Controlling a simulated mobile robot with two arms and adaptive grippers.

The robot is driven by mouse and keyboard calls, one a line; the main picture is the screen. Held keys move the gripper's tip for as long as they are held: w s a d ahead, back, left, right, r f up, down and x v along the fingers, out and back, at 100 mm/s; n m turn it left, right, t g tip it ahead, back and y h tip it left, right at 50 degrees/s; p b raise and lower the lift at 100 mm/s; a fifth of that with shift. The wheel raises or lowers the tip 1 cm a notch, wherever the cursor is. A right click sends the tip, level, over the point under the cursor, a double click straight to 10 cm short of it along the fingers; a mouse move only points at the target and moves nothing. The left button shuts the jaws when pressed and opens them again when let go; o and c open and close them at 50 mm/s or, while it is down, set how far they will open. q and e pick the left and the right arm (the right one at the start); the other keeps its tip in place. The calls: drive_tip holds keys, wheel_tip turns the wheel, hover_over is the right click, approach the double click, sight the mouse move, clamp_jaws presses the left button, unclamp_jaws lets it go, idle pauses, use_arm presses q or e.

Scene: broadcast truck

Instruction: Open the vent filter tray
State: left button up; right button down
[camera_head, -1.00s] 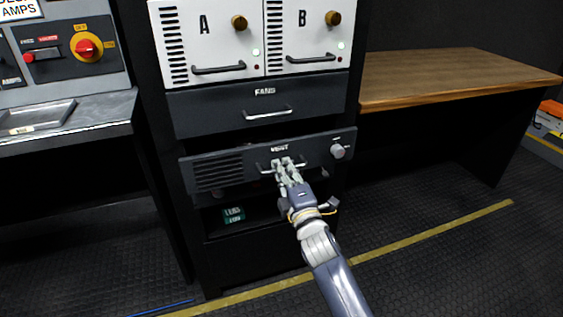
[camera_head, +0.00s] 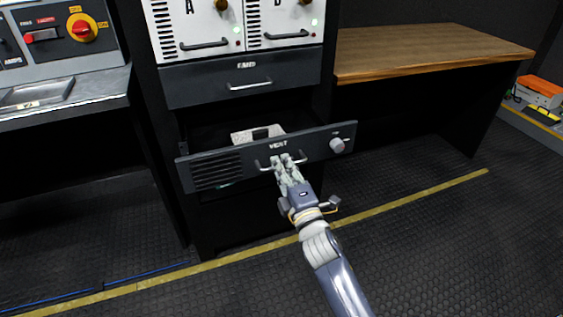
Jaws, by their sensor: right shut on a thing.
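The vent filter tray (camera_head: 230,171) is a dark drawer in the black rack, with a slotted grille on the left of its front, a "VENT" label and a grey knob (camera_head: 337,146) on the right. It stands pulled out from the rack. A pale piece with a dark patch (camera_head: 257,133) shows inside, behind the front. My right gripper (camera_head: 283,164) is shut on the tray's handle (camera_head: 301,160) at the middle of the front. Its fingers hide part of the handle. My left gripper is not in view.
The fans drawer (camera_head: 205,85) above is shut, below white units A (camera_head: 191,22) and B (camera_head: 284,20). A wooden table (camera_head: 430,50) stands to the right and a grey console (camera_head: 75,88) to the left. The floor in front of the rack is clear, with a yellow line (camera_head: 400,205).

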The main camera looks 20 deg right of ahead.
drive_tip(key=shift+f, duration=0.15)
drive_tip(key=c, duration=1.7)
unclamp_jaws()
drive_tip(key=s, duration=0.4)
drive_tip(key=s+f, duration=0.1)
drive_tip(key=s, duration=0.3)
drive_tip(key=s+f, duration=0.1)
drive_tip(key=s, duration=0.2)
drive_tip(key=shift+s+d, duration=0.2)
drive_tip(key=shift+s, duration=0.2)
drive_tip(key=shift+f, duration=0.1)
